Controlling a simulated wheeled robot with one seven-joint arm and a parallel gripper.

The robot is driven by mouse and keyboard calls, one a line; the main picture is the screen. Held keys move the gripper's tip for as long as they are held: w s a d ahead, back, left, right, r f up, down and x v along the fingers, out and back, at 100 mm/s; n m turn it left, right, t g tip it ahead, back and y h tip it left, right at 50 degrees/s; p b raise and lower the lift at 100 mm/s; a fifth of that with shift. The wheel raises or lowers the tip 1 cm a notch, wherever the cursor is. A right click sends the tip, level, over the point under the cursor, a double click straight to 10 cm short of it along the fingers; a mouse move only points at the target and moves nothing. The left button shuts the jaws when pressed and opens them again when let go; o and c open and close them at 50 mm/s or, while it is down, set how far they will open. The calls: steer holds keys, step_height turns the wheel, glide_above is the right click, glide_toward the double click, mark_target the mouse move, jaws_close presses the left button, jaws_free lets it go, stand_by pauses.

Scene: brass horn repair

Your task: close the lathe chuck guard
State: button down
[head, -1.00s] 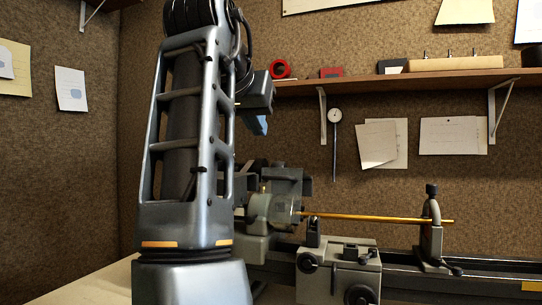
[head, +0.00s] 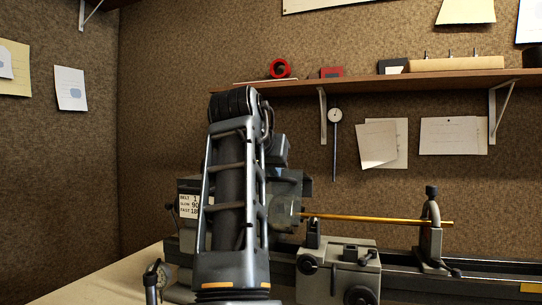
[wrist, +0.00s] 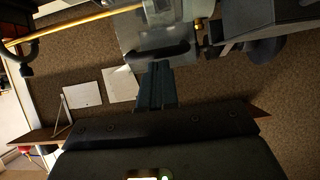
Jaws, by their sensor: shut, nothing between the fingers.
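The lathe chuck guard (head: 286,212) is a clear, see-through cover at the headstock end in the head view, partly hidden by my arm. In the wrist view, which is upside down, the guard (wrist: 132,38) is at the top middle with a dark handle bar along its edge. My gripper (wrist: 155,70) is shut and empty, its fingertips close to that bar; I cannot tell whether they touch. In the head view my arm hides the fingers. How far the guard is swung is unclear.
A brass rod (head: 375,218) runs from the chuck to a rest (head: 431,232) at right. The carriage (head: 340,272) stands below it. A shelf (head: 400,83) with small items is on the wall behind.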

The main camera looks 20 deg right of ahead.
mark_target(279, 197)
steer(key=shift+f, duration=0.1)
steer(key=f+t+b, duration=0.1)
steer(key=f+b, duration=0.1)
steer(key=f+t+h+b, duration=0.1)
steer(key=f+b, duration=0.1)
steer(key=f, duration=0.1)
steer(key=shift+s+f, duration=0.15)
steer(key=shift+s, duration=0.05)
steer(key=shift+a+f+t+h+b, duration=0.1)
steer(key=shift+f+t+h+b, duration=0.3)
steer(key=shift+f+h+b, duration=0.25)
steer(key=shift+r, duration=0.2)
